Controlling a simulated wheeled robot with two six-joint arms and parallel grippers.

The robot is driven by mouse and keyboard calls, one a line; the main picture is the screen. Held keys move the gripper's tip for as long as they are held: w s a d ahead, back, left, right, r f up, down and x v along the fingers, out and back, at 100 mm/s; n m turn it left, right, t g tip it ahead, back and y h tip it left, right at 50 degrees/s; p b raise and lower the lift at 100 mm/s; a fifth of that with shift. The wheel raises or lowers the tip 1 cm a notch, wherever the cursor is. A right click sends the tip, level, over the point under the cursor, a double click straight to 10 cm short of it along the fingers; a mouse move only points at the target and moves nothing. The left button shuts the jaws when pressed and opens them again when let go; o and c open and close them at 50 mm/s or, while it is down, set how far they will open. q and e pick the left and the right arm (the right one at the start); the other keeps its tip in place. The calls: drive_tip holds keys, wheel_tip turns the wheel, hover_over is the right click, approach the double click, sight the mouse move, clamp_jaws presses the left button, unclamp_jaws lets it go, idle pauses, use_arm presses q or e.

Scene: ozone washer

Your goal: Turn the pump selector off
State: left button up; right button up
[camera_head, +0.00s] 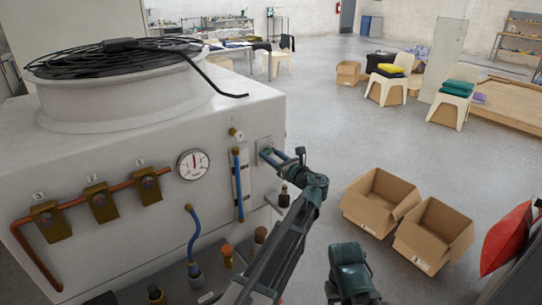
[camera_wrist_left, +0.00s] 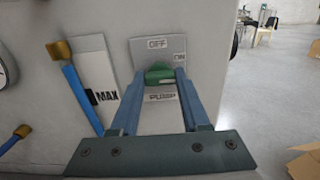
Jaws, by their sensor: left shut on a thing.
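The pump selector is a small green knob (camera_wrist_left: 159,74) on a grey plate (camera_wrist_left: 150,49) on the washer's side. My left gripper (camera_head: 268,154) is at this plate in the head view. In the left wrist view its two blue fingers (camera_wrist_left: 156,86) are closed on either side of the knob, gripping it. Which label the knob points at is hard to tell.
On the washer panel (camera_head: 100,240) are a round gauge (camera_head: 193,164), a blue-tubed level column (camera_head: 239,185) left of the selector, and brass valves (camera_head: 100,200) on a copper pipe. Open cardboard boxes (camera_head: 380,200) stand on the floor to the right, with free floor beyond.

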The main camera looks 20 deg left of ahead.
use_arm(q)
clamp_jaws()
drive_tip(key=n, duration=0.3)
drive_tip(key=shift+n, duration=0.4)
drive_tip(key=n, duration=0.9)
drive_tip(key=shift+n, duration=2.6)
drive_tip(key=shift+f, duration=0.1)
drive_tip(key=shift+s, duration=0.1)
